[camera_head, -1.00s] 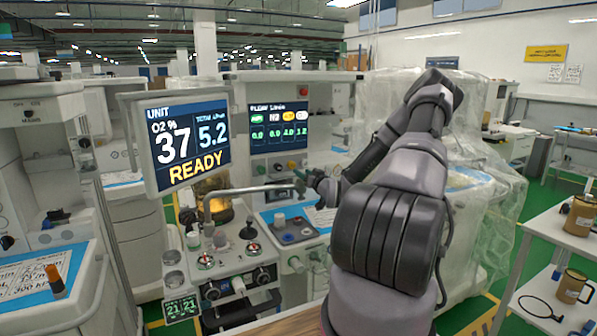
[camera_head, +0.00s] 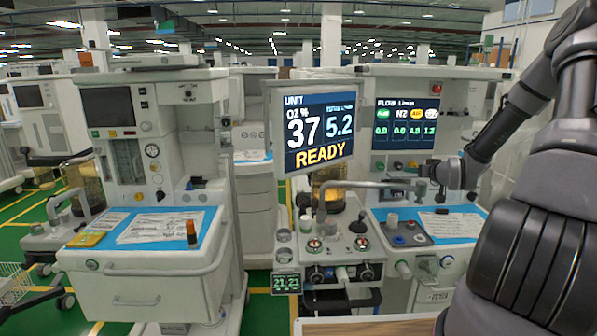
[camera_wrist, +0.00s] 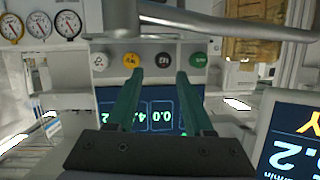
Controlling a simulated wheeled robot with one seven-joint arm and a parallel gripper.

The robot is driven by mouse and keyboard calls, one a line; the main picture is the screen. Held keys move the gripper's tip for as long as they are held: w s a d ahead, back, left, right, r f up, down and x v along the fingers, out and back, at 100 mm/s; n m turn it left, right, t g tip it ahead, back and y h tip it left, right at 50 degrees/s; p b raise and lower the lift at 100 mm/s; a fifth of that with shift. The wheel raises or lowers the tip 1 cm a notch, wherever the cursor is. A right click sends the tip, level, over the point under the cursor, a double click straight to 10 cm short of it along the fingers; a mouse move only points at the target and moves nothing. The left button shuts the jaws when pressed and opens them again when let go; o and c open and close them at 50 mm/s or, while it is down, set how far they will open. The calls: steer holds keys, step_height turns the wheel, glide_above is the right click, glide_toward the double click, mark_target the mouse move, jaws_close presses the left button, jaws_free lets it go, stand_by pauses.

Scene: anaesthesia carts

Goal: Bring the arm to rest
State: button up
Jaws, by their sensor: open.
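My arm comes in from the right side of the head view and reaches forward and left. My gripper (camera_head: 424,184) is small there, near the front of the anaesthesia machine (camera_head: 455,110) and below its flow screen (camera_head: 405,123). In the wrist view my gripper (camera_wrist: 157,78) shows two green fingers spread apart, with nothing between them. I cannot tell how far the fingertips are from the panel.
A monitor reading READY (camera_head: 318,128) stands left of my gripper. A curved grey bar (camera_head: 350,185) runs close to the gripper. Another cart with blue-covered worktop (camera_head: 205,228) stands left. Green floor (camera_head: 20,240) shows at far left.

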steer(key=s+a+r+g+h, duration=0.1)
steer(key=s+a+r+g, duration=0.15)
steer(key=s+r, duration=0.3)
steer(key=s+a+r+m+g+h, duration=0.1)
steer(key=s+a+r, duration=0.2)
steer(key=s+r, duration=0.3)
steer(key=s+a+r+g+h, duration=0.1)
steer(key=s+a+r+g, duration=0.2)
steer(key=r, duration=0.4)
steer(key=s+a+r+m+y, duration=0.1)
steer(key=s+a+r, duration=0.1)
steer(key=s, duration=0.6)
steer(key=s+a+r+m+y, duration=0.1)
steer(key=s+a+r, duration=0.2)
steer(key=s, duration=0.5)
steer(key=s+a+r+m+y, duration=0.1)
steer(key=s+a, duration=0.3)
steer(key=s, duration=0.4)
steer(key=shift+a+r+g, duration=0.15)
steer(key=shift+r+g, duration=0.2)
steer(key=shift+r, duration=0.4)
